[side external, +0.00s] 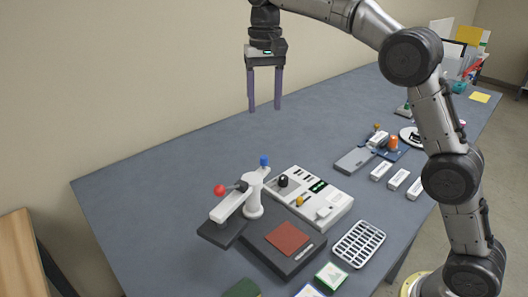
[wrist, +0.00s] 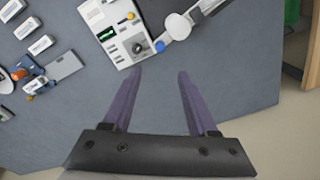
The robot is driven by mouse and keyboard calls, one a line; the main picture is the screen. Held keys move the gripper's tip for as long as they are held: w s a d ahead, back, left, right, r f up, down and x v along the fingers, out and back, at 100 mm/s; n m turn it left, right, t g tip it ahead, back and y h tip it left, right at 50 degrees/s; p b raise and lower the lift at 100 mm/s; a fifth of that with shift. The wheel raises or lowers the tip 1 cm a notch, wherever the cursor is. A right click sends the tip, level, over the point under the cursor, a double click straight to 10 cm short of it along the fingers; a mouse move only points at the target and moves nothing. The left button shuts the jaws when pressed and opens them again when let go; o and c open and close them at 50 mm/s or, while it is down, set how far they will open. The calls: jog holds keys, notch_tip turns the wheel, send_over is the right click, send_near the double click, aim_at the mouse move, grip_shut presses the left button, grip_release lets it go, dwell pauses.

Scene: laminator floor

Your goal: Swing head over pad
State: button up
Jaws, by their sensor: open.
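The white press head arm (side external: 232,203) has a red ball knob (side external: 219,190) at its outer end and sits on a white post (side external: 254,200) with a blue knob (side external: 264,161) on top. A dark plate (side external: 222,232) hangs under its left end. The dark base (side external: 262,251) carries a reddish-brown pad (side external: 287,238), and the head is to the left of the pad, not above it. My gripper (side external: 265,108) is open and empty, high above the table behind the press. In the wrist view the gripper (wrist: 159,72) points toward the blue knob (wrist: 160,46) and white post (wrist: 178,26).
A white control box (side external: 318,200) stands right of the post. A white wire rack (side external: 358,244) lies in front of it. White blocks (side external: 398,179) and a grey plate (side external: 354,160) lie farther right. The table (side external: 170,180) is clear at the back left.

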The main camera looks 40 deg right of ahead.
aim_at(264, 157)
notch_tip(264, 157, down, 14)
jog(key=shift+f, duration=0.1)
dwell(0.5)
grip_shut()
dwell(1.4)
